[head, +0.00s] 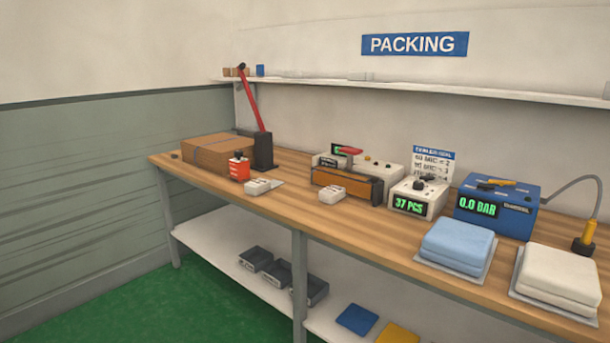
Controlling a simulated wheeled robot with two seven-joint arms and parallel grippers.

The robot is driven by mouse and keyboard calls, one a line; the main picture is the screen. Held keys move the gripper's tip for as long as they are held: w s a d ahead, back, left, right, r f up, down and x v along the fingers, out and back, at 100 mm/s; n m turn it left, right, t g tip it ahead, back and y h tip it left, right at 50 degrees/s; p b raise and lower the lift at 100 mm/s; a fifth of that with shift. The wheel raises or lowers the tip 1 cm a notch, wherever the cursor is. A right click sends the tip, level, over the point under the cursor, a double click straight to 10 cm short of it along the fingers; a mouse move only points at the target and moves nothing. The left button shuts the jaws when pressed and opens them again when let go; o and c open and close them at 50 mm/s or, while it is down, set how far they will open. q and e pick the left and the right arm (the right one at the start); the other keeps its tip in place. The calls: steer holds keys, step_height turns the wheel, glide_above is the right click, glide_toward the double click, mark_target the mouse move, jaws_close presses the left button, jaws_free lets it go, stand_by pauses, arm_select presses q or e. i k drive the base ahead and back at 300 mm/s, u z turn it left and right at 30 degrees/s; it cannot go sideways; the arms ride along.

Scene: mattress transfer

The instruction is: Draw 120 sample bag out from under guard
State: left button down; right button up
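Another small white item (258,187) lies further left on a flat grey sheet, in front of the black lever press (264,152). I cannot read a 120 mark on either, and cannot tell whether either is the sample bag. Nothing is clearly visible under the bar. Neither of my grippers is in view.
The wooden bench (400,250) also holds a cardboard box (210,152), a red container (239,168), a "37 PCS" counter (418,197), a blue "0.0 BAR" unit (497,207), and folded blue (457,243) and white (556,275) pads. Dark trays (285,272) sit on the lower shelf.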

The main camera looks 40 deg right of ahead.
mark_target(330, 196)
steer(key=z, duration=0.7)
steer(key=i, duration=1.25)
steer(key=z, duration=1.15)
